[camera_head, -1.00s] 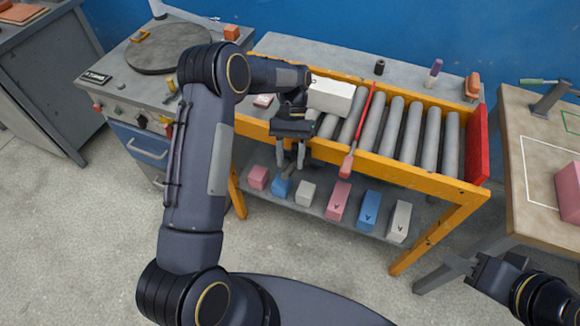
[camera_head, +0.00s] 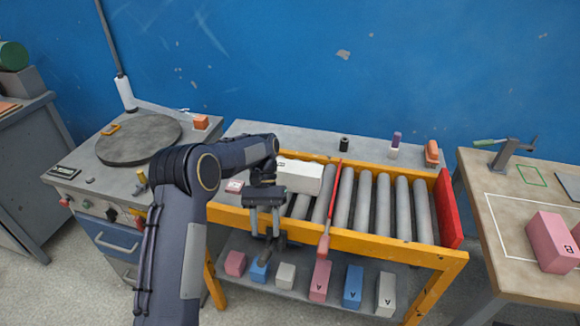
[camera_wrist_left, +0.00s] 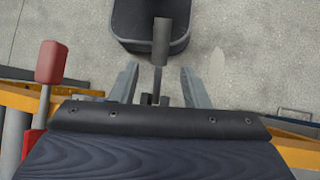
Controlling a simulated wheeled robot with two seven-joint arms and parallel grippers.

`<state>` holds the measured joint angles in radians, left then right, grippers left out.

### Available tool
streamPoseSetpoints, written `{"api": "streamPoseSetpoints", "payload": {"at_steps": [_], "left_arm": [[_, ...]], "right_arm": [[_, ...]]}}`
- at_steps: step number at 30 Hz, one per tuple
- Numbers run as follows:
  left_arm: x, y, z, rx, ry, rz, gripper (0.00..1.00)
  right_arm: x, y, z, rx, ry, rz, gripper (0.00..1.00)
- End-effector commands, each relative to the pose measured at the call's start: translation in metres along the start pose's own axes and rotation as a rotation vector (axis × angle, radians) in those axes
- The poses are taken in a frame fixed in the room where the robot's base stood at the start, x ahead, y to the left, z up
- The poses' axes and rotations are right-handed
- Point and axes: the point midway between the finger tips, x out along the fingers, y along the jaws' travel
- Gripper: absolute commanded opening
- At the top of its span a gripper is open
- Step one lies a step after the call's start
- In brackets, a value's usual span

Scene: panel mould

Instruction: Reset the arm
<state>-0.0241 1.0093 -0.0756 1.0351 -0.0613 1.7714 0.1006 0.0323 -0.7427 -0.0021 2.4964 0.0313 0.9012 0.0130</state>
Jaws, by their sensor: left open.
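My left arm comes in from the lower left, and my left gripper (camera_head: 265,230) points down at the front rail of the roller conveyor (camera_head: 400,253). Its jaws are open. In the left wrist view the two fingers (camera_wrist_left: 158,88) stand apart on either side of a grey bar-like part (camera_wrist_left: 160,42). I cannot tell whether they touch it. In the head view this part is largely hidden by the gripper. My right gripper is out of view.
A white box (camera_head: 300,176) lies on the rollers behind my left gripper, beside a red-handled lever (camera_head: 324,245). Several blocks stand on the lower shelf, including a blue one (camera_head: 353,286). A round turntable (camera_head: 139,139) is at left, a workbench (camera_head: 480,185) at right.

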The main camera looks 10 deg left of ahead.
Motion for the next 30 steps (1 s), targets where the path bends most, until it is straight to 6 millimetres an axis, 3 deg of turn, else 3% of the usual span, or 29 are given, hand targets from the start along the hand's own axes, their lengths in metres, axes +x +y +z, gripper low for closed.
{"api": "streamPoseSetpoints", "payload": {"at_steps": [5, 8, 12, 17, 24, 30], "left_arm": [[-0.007, -0.002, 0.008, 0.001, 0.026, 0.009, 0.42], [-0.023, -0.006, 0.030, 0.005, 0.091, 0.031, 0.42], [-0.047, -0.015, 0.083, 0.015, 0.244, 0.079, 0.42], [-0.056, -0.022, 0.148, 0.026, 0.440, 0.129, 0.42], [-0.033, -0.024, 0.234, 0.039, 0.737, 0.187, 0.42], [0.010, -0.020, 0.279, 0.042, 0.970, 0.217, 0.42]], "right_arm": [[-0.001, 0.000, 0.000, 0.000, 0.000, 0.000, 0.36], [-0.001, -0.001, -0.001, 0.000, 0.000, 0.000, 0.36], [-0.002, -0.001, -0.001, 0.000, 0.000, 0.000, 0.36], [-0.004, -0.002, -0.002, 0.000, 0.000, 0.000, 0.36], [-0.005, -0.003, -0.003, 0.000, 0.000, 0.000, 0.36], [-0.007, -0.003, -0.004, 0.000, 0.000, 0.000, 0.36]]}}
